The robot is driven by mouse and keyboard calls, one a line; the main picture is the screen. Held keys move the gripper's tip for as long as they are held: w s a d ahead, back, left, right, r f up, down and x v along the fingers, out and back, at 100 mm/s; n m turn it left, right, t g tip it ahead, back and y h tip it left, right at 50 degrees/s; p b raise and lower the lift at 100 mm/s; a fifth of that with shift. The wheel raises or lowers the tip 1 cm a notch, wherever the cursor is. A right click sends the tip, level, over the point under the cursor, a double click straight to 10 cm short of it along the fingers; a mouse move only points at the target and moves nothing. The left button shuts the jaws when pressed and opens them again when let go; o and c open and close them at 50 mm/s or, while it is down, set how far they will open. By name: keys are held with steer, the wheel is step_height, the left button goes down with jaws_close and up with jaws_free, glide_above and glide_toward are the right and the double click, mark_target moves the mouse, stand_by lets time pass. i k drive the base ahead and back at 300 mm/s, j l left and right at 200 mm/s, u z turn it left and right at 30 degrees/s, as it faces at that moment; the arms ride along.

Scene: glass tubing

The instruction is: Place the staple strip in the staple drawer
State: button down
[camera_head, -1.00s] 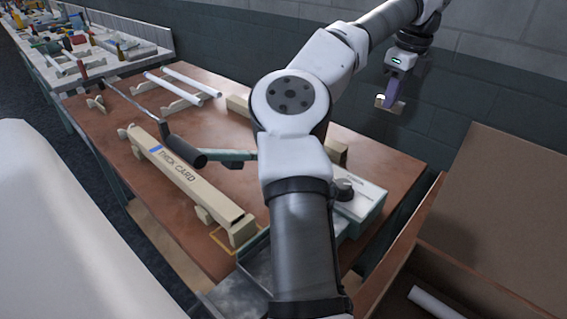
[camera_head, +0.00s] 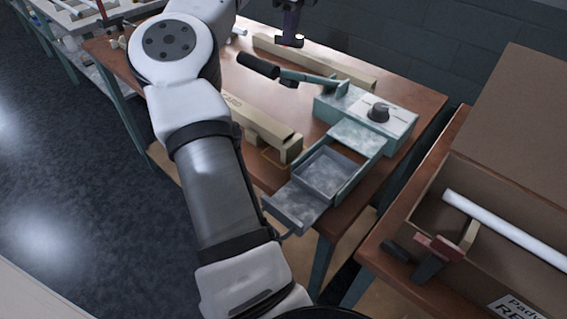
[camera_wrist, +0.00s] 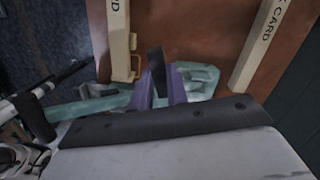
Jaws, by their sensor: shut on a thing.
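My gripper (camera_head: 289,38) is at the top of the head view, above the far side of the table. The teal stapling machine (camera_head: 395,120) stands at the table's right end, with a dark knob and a long black-handled lever. Its staple drawer (camera_head: 327,174) is pulled out toward the front and looks empty inside. My gripper is well apart from the drawer.
A beige card bar (camera_head: 262,128) lies left of the drawer, and another (camera_head: 320,62) lies behind the lever (camera_head: 300,76). An open cardboard box (camera_head: 520,205) with a white tube (camera_head: 505,230) stands at right. A red-and-dark tool (camera_head: 436,255) is at its front.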

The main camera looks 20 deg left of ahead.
mark_target(325, 177)
steer(key=k+u, duration=0.25)
steer(key=u, duration=0.2)
steer(key=k+u, duration=0.25)
steer(key=u, duration=0.15)
steer(key=k+l, duration=0.15)
steer(key=k, duration=0.15)
steer(key=k+l+z, duration=0.1)
steer(key=k, duration=0.2)
steer(key=i+l+z, duration=0.25)
steer(key=i+j, duration=0.1)
